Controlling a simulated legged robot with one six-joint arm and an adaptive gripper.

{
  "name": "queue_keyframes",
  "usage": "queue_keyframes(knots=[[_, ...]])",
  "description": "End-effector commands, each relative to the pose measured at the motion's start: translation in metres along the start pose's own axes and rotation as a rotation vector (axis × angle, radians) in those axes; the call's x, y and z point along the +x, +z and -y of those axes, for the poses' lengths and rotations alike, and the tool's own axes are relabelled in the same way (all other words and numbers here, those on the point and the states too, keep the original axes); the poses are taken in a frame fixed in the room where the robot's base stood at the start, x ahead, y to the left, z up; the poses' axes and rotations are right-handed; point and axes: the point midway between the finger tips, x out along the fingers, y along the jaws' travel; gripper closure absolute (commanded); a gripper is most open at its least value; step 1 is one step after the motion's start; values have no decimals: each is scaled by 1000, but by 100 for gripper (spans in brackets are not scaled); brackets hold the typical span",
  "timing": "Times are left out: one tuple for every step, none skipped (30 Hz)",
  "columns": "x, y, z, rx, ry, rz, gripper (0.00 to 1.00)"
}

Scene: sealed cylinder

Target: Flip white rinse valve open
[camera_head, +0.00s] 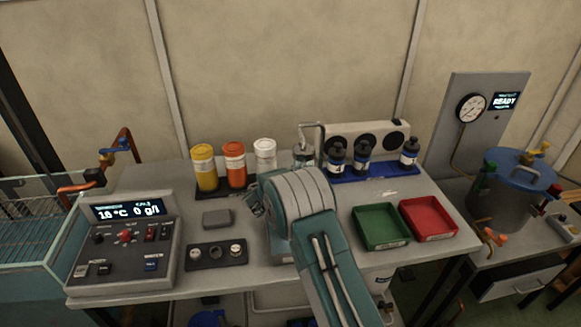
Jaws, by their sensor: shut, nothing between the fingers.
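I cannot make out a white rinse valve for certain; my arm covers the middle of the bench. A bent grey pipe (319,128) rises behind my arm, with a clear vessel (303,154) beside it. My gripper (255,203) shows only in part at the left of my teal and white arm, over the bench. It is shut and holds nothing. Whether it touches anything is not clear.
A control box (124,238) stands left, and a dark block with round sockets (215,254) left of my arm. Yellow (205,168), orange (235,165) and white (265,155) bottles stand behind. Green (380,227) and red (428,219) trays lie right.

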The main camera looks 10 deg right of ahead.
Motion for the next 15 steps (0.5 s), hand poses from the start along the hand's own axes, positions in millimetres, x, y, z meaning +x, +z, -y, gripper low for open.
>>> queue_keyframes(knots=[[0,1,0,0,0,0,100],[0,1,0,0,0,0,100],[0,1,0,0,0,0,100],[0,0,0,0,0,0,100],[0,0,0,0,0,0,100],[0,0,0,0,1,0,100],[0,0,0,-1,1,0,100],[-1,0,0,-1,1,0,100],[-1,0,0,-1,1,-3,100],[0,0,0,-1,2,-7,100],[0,1,-1,-2,3,-15,100],[0,3,-1,-1,3,-28,100],[0,4,-1,-2,4,-41,100],[0,5,-1,-2,4,-54,100],[1,7,-1,-2,3,-72,100]])
